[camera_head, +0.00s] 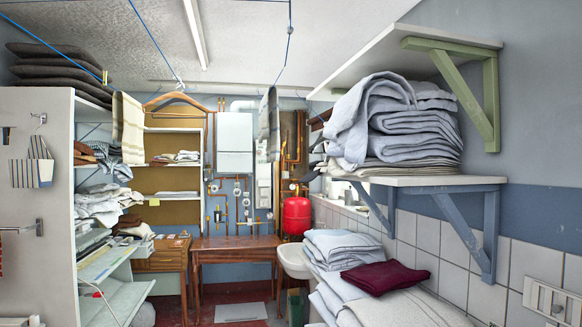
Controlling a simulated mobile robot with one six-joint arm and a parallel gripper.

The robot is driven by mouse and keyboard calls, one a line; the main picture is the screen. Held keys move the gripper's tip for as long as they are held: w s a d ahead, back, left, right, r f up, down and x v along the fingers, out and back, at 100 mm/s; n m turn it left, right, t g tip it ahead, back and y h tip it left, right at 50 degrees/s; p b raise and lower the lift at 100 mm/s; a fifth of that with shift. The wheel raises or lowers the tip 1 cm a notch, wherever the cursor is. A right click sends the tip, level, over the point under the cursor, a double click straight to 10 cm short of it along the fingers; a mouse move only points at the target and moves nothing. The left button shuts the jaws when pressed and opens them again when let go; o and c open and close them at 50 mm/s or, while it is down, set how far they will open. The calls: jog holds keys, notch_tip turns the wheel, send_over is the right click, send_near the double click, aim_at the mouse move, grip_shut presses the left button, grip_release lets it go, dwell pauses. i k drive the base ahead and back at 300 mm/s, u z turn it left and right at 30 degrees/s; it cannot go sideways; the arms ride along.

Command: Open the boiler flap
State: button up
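The white boiler (235,132) hangs on the back wall, a little left of the middle of the picture, above a brown wooden table. A thin horizontal line divides its front into a taller upper panel and a shorter lower part (234,163). The front looks flat and closed, but it is too small to tell which part is the flap. My gripper is not in view.
A wooden table (236,243) stands below the boiler, among pipes and gauges. White shelves (112,272) with laundry line the left. A red tank (297,216), a white sink (294,261) and folded-laundry stacks (340,247) are right. Red floor (211,291) shows between.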

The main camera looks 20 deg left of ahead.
aim_at(227, 162)
jog(key=k, duration=0.6)
jog(key=u, duration=0.2)
jog(key=i, duration=1.1)
jog(key=u, duration=0.65)
jog(key=i, duration=1.55)
jog(key=u, duration=0.6)
jog(key=i, duration=4.75)
jog(key=z, duration=0.55)
jog(key=i, duration=1.75)
jog(key=z, duration=0.3)
